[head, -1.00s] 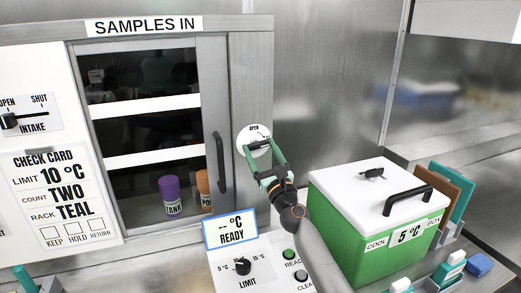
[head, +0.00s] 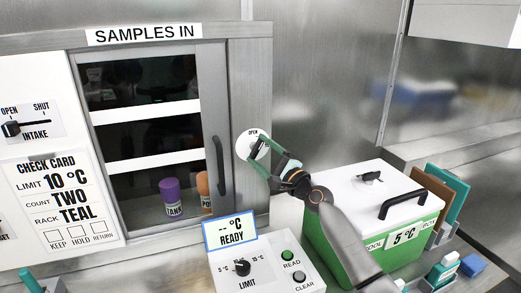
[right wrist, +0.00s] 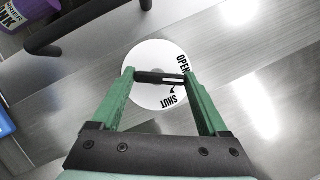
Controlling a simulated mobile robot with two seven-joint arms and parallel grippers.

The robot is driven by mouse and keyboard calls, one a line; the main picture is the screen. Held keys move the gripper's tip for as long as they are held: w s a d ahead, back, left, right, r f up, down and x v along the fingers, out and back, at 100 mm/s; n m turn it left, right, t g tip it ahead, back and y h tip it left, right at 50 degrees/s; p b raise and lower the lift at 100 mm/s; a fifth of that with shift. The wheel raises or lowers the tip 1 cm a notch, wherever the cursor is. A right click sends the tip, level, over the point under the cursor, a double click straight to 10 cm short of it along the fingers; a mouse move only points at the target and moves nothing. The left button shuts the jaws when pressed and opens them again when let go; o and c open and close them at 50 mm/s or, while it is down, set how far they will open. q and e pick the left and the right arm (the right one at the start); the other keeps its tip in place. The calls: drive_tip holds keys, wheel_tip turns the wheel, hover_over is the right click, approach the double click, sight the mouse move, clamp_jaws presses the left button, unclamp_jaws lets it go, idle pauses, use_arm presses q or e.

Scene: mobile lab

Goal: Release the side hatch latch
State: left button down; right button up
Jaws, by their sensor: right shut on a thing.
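The side hatch latch is a white round dial (head: 246,142) on the cabinet's right side panel, marked OPEN at its top. In the right wrist view, the dial (right wrist: 146,54) shows OPEN and SHUT marks, a small arrow and a black bar handle (right wrist: 160,78) across its middle. My right gripper (head: 256,151) reaches the dial from the lower right. Its green fingertips (right wrist: 159,76) are at the two ends of the handle and shut on it. In the head view the fingers hide most of the handle. My left gripper is not in view.
A glass-fronted cabinet door with a dark handle (head: 218,165) stands left of the dial. Below are a control box (head: 283,275) and a display (head: 230,231). A green cool box with a white lid (head: 350,190) stands at right, behind my right forearm.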

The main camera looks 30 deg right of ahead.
drive_tip(key=n+p, duration=0.1)
drive_tip(key=n, duration=0.1)
drive_tip(key=n+g+p, duration=0.1)
drive_tip(key=n, duration=0.1)
drive_tip(key=shift+r+g+y, duration=0.2)
drive_tip(key=shift+g+y, duration=0.1)
drive_tip(key=shift+y, duration=0.1)
drive_tip(key=shift+n+g+p, duration=0.3)
drive_tip(key=shift+n+p, duration=0.2)
drive_tip(key=shift+n, duration=0.4)
drive_tip(key=shift+f, duration=0.1)
drive_tip(key=o, duration=1.2)
drive_tip(key=shift+o, duration=0.2)
drive_tip(key=shift+s, duration=0.1)
drive_tip(key=s+d+b, duration=0.1)
drive_tip(key=s+d, duration=0.1)
drive_tip(key=s, duration=1)
drive_tip(key=shift+b, duration=0.35)
drive_tip(key=shift+s, duration=0.1)
